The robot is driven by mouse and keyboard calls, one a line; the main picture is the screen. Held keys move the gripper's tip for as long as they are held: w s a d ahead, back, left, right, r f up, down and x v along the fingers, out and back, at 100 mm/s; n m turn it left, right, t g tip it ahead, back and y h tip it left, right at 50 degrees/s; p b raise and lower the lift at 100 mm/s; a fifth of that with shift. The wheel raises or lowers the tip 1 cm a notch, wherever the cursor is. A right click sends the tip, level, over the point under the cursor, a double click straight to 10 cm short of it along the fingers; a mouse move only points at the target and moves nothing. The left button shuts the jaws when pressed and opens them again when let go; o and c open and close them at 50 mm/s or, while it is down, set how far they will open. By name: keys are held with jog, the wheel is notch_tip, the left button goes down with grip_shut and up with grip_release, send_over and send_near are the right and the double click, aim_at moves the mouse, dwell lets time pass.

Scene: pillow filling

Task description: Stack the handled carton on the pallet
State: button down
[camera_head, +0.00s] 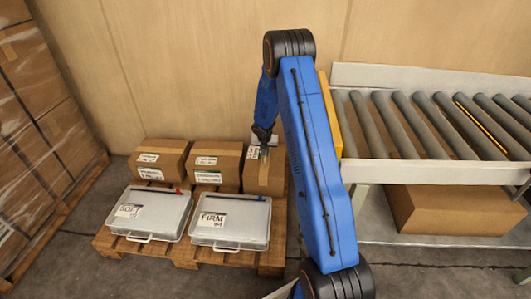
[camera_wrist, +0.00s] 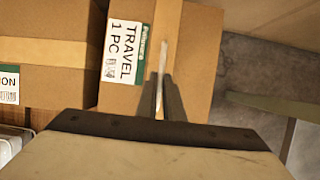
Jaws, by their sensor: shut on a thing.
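The handled carton (camera_head: 264,180) is a brown box with tan tape and a white label reading TRAVEL 1 PC. It is at the right end of a row of cartons at the back of the wooden pallet (camera_head: 272,258). My gripper (camera_head: 263,139) is above it, shut on its pale handle strip; the wrist view shows the fingers (camera_wrist: 162,98) around this strip on top of the carton (camera_wrist: 196,50). The carton looks upright, close beside the neighbouring carton. I cannot tell whether its underside touches the pallet.
Two cartons, left (camera_head: 160,160) and middle (camera_head: 215,163), stand on the pallet. Two clear cases, SOFT (camera_head: 150,212) and FIRM (camera_head: 232,220), lie in front. A roller conveyor (camera_head: 430,125) is at right, with a box (camera_head: 450,215) beneath. Wrapped boxes (camera_head: 40,100) are stacked at left.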

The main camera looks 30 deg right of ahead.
jog(key=c, duration=1.9)
grip_release()
jog(key=s+a+r+m, duration=0.2)
jog(key=s+a+r, duration=0.15)
jog(key=r, duration=0.55)
jog(key=s+a+r+m, duration=0.25)
jog(key=s+r, duration=0.25)
jog(key=r, duration=0.3)
jog(key=s+a+r+m, duration=0.2)
jog(key=s+r+m, duration=0.15)
jog(key=r, duration=0.55)
jog(key=s+a+r+m, duration=0.2)
jog(key=s+r+m, duration=0.1)
jog(key=s+r, duration=0.25)
jog(key=s+a+r+m, duration=0.3)
jog(key=s+r, duration=0.2)
jog(key=s, duration=0.1)
jog(key=s+a+r+m+y, duration=0.1)
jog(key=s+a+m, duration=0.2)
jog(key=s, duration=0.7)
jog(key=s+a+r+m, duration=0.2)
jog(key=s+a+m, duration=0.1)
jog(key=s+m, duration=0.4)
jog(key=s+a+r+m+t+y, duration=0.1)
jog(key=s+a+m, duration=0.3)
jog(key=s, duration=0.9)
jog(key=shift+s+r+m+y, duration=0.15)
jog(key=shift+r+m+y, duration=0.15)
jog(key=shift+r+m, duration=0.3)
